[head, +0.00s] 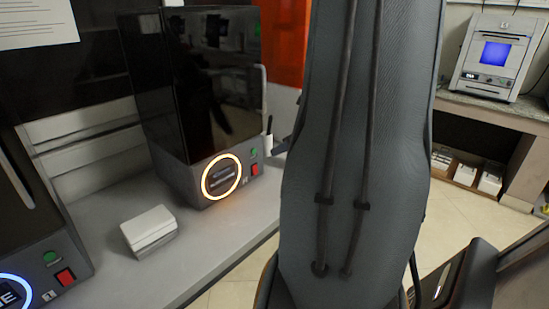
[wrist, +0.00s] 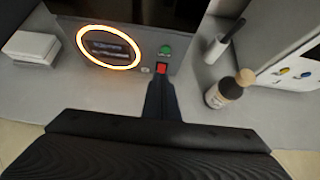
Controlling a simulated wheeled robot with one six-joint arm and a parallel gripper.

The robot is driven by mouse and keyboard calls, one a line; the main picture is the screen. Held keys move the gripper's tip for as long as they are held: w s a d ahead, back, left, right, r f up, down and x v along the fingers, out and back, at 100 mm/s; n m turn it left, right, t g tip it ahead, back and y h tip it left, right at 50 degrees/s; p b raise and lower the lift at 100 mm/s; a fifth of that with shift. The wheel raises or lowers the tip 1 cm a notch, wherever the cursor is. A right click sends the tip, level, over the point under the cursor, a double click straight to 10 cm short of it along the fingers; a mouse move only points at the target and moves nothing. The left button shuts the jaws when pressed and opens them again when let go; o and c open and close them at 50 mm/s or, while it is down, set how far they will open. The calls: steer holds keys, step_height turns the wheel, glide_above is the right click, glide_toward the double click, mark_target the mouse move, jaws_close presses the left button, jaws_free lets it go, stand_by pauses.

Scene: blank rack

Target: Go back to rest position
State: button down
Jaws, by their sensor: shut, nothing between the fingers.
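My gripper (wrist: 160,84) is shut and empty in the wrist view, its fingertips pointing at the front of a black machine. In that view the tips overlap the lower edge of a red button (wrist: 161,68); I cannot tell whether they touch it. The same machine (head: 205,85) stands on the bench in the head view, with a glowing orange ring, a green button and the red button (head: 254,169). My arm fills the middle of the head view and hides most of my gripper there.
A white stack (head: 149,231) lies on the grey bench (head: 215,240). A second machine with a blue ring (head: 12,291) stands at left. A brown bottle (wrist: 222,93) and a white cup (wrist: 215,48) stand right of my gripper. A device with a blue screen (head: 496,53) sits behind right.

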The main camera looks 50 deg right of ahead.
steer(key=shift+s+r, duration=0.4)
steer(key=shift+r, duration=0.15)
steer(key=a+f+n+g+y, duration=0.25)
steer(key=a+n, duration=0.45)
steer(key=a, duration=0.4)
steer(key=a+f+n+g+y, duration=0.1)
steer(key=a+f+n+g, duration=0.15)
steer(key=a+n, duration=0.6)
steer(key=s+a+n+g+h, duration=0.2)
steer(key=s+a+n, duration=0.1)
steer(key=a+n, duration=0.5)
steer(key=s+a+f+n+g+h, duration=0.1)
steer(key=s+a+n+g+h, duration=0.1)
steer(key=a+n, duration=0.5)
steer(key=s+n, duration=0.1)
steer(key=n, duration=0.4)
steer(key=shift+s+a+f+g, duration=0.2)
steer(key=shift+a+f+g, duration=0.1)
steer(key=shift+a+g, duration=0.1)
